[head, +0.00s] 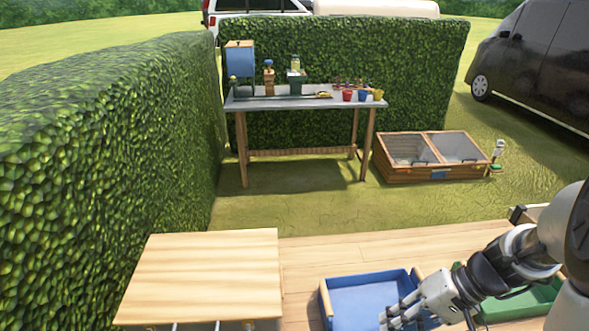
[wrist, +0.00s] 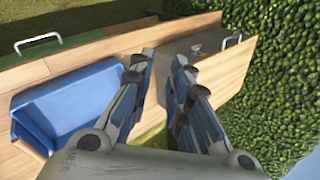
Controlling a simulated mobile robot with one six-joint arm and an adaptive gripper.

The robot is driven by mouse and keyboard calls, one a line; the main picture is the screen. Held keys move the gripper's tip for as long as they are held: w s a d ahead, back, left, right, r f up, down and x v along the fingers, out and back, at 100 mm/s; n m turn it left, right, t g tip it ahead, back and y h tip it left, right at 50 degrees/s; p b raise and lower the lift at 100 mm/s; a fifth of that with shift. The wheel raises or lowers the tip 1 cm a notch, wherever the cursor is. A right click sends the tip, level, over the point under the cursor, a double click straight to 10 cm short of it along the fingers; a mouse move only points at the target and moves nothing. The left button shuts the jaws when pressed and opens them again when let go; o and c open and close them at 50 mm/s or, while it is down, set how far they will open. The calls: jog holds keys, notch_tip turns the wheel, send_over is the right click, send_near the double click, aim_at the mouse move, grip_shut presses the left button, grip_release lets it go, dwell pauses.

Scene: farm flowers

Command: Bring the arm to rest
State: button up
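My arm reaches in from the right edge of the head view, over the trays. My gripper (head: 400,314) is low in that view, over the right part of a blue tray (head: 322,300). In the wrist view my gripper (wrist: 164,75) has its two fingers apart with a clear gap between them, and nothing is held. The blue tray (wrist: 72,100) lies to the left of the fingers there. Part of the tray is hidden behind the gripper in the head view.
A green tray (head: 520,303) sits right of the blue one, partly behind my arm. A light wooden tabletop (head: 205,270) is at left. A work table (head: 300,103) with several pots, a cold frame (head: 430,160) and hedges (head: 110,150) stand beyond. Open grass lies between.

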jog(key=s+a+r+n+t+h, duration=0.1)
jog(key=s+a+r+t+h, duration=0.1)
jog(key=s+r, duration=0.3)
jog(key=s+a+r+n+t+h, duration=0.1)
jog(key=s+a+r+h, duration=0.3)
jog(key=r, duration=0.4)
jog(key=shift+s+a+n+t+h, duration=0.3)
jog(key=shift+s+n+t+h, duration=0.15)
jog(key=shift+s+h, duration=0.35)
jog(key=shift+s, duration=0.1)
